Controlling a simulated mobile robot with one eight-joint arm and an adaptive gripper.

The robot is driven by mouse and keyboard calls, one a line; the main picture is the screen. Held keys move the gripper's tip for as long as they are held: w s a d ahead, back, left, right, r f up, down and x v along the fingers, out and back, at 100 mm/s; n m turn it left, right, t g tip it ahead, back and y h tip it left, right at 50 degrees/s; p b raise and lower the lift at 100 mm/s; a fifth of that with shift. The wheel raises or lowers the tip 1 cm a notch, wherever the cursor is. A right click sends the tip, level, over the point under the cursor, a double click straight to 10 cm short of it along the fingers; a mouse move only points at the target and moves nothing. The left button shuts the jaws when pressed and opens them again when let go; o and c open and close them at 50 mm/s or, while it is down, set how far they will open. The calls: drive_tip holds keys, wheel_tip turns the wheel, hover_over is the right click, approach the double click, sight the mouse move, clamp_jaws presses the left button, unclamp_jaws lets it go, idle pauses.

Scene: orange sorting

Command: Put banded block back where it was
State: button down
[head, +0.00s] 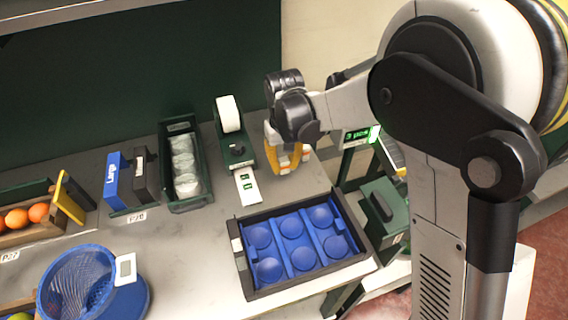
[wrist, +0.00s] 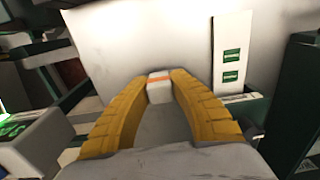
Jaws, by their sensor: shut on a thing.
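The banded block (wrist: 160,88) is small and white with an orange band. In the wrist view it sits between the yellow fingertips of my gripper (wrist: 160,80), which is shut on it. In the head view my gripper (head: 286,158) points down over the table's back right part, just right of the label dispenser (head: 237,150). I cannot make out the block there; my gripper hides it. The wrist view also shows the dispenser's white label strip (wrist: 231,55), to the right of the block. I cannot tell whether the block touches the table.
A dark crate with a blue cupped insert (head: 243,262) stands at the table's front right. A green bin (head: 190,203) of clear packs, a blue block marked Large (head: 113,184), a blue mesh basket (head: 140,297) and an orange crate (head: 20,238) stand to the left.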

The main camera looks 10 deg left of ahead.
drive_tip(key=shift+f+b, duration=0.45)
drive_tip(key=shift+f, duration=0.15)
idle(0.7)
drive_tip(key=c, duration=0.8)
unclamp_jaws()
drive_tip(key=shift+o, duration=0.2)
drive_tip(key=shift+r+p, duration=2.6)
drive_tip(key=shift+r, duration=1.45)
